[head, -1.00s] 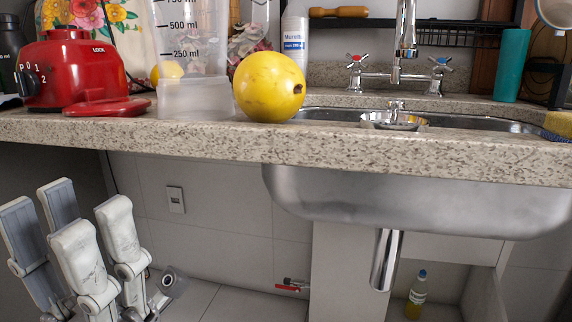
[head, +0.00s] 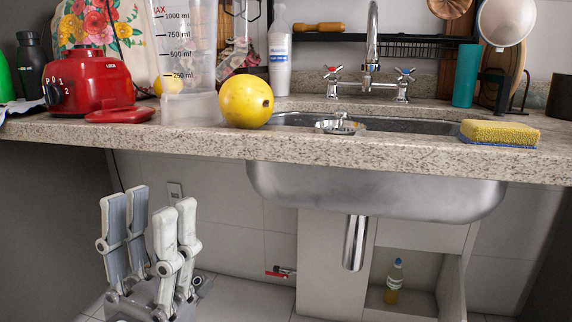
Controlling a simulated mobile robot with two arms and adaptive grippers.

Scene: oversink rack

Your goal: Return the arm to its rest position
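My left gripper (head: 150,208) is at the lower left of the head view, below the counter's front edge. Its fingers point up, a grey pair on the left and a white pair on the right. A clear gap lies between the pairs, and the gripper is open and empty. It appears clear of the counter (head: 330,148) and the sink. Most of the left arm is hidden below the picture. My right gripper does not show.
On the counter are a red blender base (head: 90,85), a clear measuring jug (head: 188,105), a yellow fruit (head: 246,102) and a yellow sponge (head: 499,133). The steel sink (head: 380,188) and its drain pipe (head: 355,243) hang below. A bottle (head: 394,282) stands under it.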

